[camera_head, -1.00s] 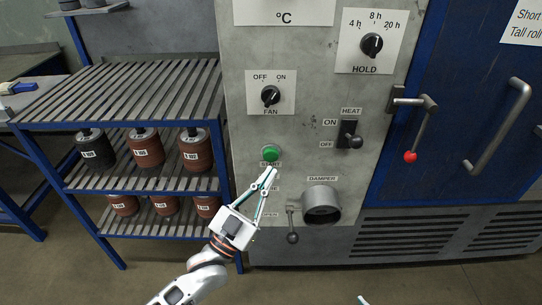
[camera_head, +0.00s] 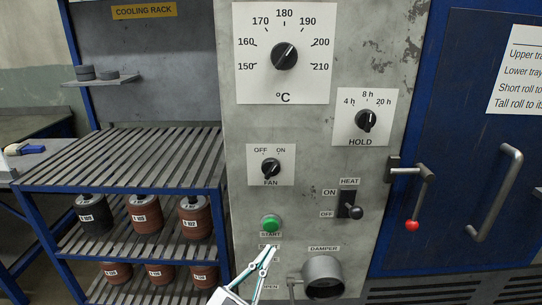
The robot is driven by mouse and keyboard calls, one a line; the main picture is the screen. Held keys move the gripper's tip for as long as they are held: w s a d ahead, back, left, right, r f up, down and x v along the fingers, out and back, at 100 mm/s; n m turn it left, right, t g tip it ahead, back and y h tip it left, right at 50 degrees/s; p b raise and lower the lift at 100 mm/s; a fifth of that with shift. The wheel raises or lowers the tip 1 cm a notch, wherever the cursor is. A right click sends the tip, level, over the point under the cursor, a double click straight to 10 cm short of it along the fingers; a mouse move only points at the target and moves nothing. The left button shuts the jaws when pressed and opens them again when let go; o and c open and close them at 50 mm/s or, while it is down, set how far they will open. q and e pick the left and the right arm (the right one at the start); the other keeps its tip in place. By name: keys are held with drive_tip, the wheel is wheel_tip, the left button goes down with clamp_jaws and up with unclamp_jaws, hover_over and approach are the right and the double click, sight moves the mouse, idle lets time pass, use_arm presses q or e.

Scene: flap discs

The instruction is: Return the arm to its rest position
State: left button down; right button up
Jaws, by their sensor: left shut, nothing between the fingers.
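My left gripper (camera_head: 269,248) reaches up from the bottom edge in the head view. Its two slim fingers are shut at the tips with nothing between them. The tips are just below the green START button (camera_head: 271,223) and overlap the labels under it in the picture. I see a small gap between the tips and the button. The rest of the left arm is cut off by the bottom edge. My right gripper is not in view.
The damper pipe (camera_head: 323,274) sticks out right of the gripper. The heat switch (camera_head: 349,206), fan knob (camera_head: 271,168) and red-tipped door handle (camera_head: 412,224) also protrude. A blue rack (camera_head: 121,161) with several rolls stands left.

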use_arm(q)
drive_tip(key=s+a+f+n+g+y+p, duration=0.1)
drive_tip(key=s+a+f+g+y, duration=0.3)
drive_tip(key=s+a+f, duration=0.5)
drive_tip(key=s+a+f+n+g+y+p, duration=0.2)
drive_tip(key=s+a+f+n+g+y, duration=0.2)
drive_tip(key=f, duration=1.3)
drive_tip(key=s+a+y, duration=0.3)
drive_tip(key=s+a, duration=0.3)
drive_tip(key=s, duration=0.3)
drive_tip(key=shift+f+n, duration=0.3)
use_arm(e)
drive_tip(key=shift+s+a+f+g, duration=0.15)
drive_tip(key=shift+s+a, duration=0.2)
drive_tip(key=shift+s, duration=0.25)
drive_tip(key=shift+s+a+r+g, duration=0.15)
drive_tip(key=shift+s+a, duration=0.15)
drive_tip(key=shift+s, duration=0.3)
use_arm(q)
drive_tip(key=shift+a, duration=0.1)
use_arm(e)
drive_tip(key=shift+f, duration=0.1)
